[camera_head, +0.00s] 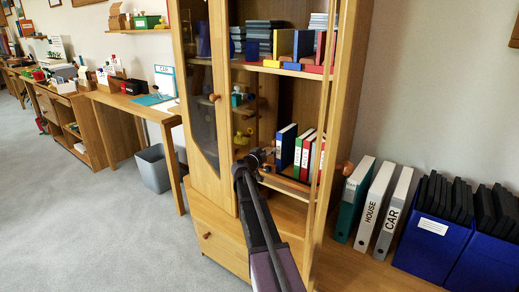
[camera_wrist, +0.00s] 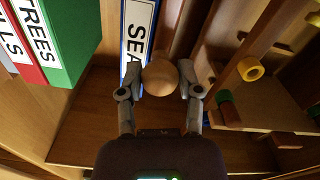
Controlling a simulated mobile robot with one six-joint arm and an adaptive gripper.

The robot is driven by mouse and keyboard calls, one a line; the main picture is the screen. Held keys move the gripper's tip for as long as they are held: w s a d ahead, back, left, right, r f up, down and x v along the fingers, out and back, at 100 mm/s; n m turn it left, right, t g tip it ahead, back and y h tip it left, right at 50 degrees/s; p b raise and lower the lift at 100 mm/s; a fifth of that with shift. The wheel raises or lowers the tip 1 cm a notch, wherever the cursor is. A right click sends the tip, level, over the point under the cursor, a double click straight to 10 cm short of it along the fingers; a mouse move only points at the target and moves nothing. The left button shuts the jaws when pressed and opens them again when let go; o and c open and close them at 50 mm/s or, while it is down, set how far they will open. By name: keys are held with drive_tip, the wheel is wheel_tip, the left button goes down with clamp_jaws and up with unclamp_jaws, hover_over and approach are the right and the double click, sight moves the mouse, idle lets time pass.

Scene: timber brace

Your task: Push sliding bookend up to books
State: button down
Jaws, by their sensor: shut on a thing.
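My gripper (camera_head: 264,156) reaches into the open cabinet at the shelf with the binders. In the wrist view my gripper (camera_wrist: 160,86) has its two fingers on either side of a round wooden knob (camera_wrist: 160,77), shut on it. The knob appears to belong to the sliding bookend, whose body is mostly hidden behind it. The blue SEA book (camera_wrist: 136,38) stands right by the knob; I cannot tell whether the bookend touches it. The blue book (camera_head: 285,146) also shows in the head view.
A glass-fronted cabinet door (camera_head: 200,95) stands left of my arm. A wooden rail (camera_head: 285,183) runs below the books. In the wrist view, small coloured pieces, including a yellow ring (camera_wrist: 250,69), sit on shelves at the right. Bare shelf shows below the books.

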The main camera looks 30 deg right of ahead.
drive_tip(key=s+d, duration=0.2)
drive_tip(key=s, duration=0.4)
drive_tip(key=shift+s+d, duration=0.2)
drive_tip(key=shift+d, duration=0.2)
drive_tip(key=shift+c, duration=1.3)
unclamp_jaws()
drive_tip(key=shift+a, duration=0.1)
drive_tip(key=v, duration=1.2)
